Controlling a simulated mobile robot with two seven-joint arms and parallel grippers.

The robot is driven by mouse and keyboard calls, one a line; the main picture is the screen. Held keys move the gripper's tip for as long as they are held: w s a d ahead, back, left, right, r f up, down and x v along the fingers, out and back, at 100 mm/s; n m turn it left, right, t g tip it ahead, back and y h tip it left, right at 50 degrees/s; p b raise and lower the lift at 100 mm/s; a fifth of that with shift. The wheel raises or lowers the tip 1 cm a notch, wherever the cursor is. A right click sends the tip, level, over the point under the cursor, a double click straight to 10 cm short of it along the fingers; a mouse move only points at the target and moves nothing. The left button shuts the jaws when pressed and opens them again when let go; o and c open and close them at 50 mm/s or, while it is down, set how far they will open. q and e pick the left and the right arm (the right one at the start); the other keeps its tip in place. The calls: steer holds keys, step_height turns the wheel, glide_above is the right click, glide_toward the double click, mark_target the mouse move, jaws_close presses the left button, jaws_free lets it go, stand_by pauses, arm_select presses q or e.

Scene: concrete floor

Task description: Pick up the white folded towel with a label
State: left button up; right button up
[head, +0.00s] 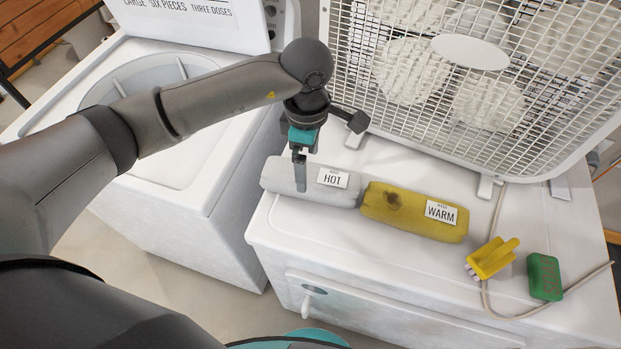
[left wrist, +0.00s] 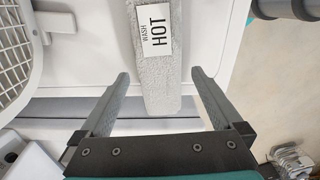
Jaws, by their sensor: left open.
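The white folded towel (head: 341,195) is a rolled, fluffy bundle with a label reading "HOT". It lies on the white machine top at the left of a yellow towel. My left gripper (head: 301,180) is over the left part of the white towel, pointing down. In the left wrist view, my left gripper (left wrist: 160,76) is open, with one finger on each side of the end of the white towel (left wrist: 162,85). The fingers look apart from the towel there. My right gripper is not in view.
The yellow towel (head: 390,208) labelled "WARM" adjoins it. A yellow plug (head: 490,260) with its cord and a green block (head: 544,277) lie at the right. A white box fan (head: 470,170) stands behind. An open-lidded washer (head: 190,185) is at the left, across a gap.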

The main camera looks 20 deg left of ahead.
mark_target(311, 174)
arm_select(q)
steer(key=f, duration=0.6)
steer(key=shift+d+f, duration=0.2)
steer(key=shift+d, duration=0.05)
steer(key=c, duration=1.4)
steer(key=shift+w+r, duration=0.1)
steer(key=shift+r, duration=0.05)
steer(key=shift+c, duration=0.2)
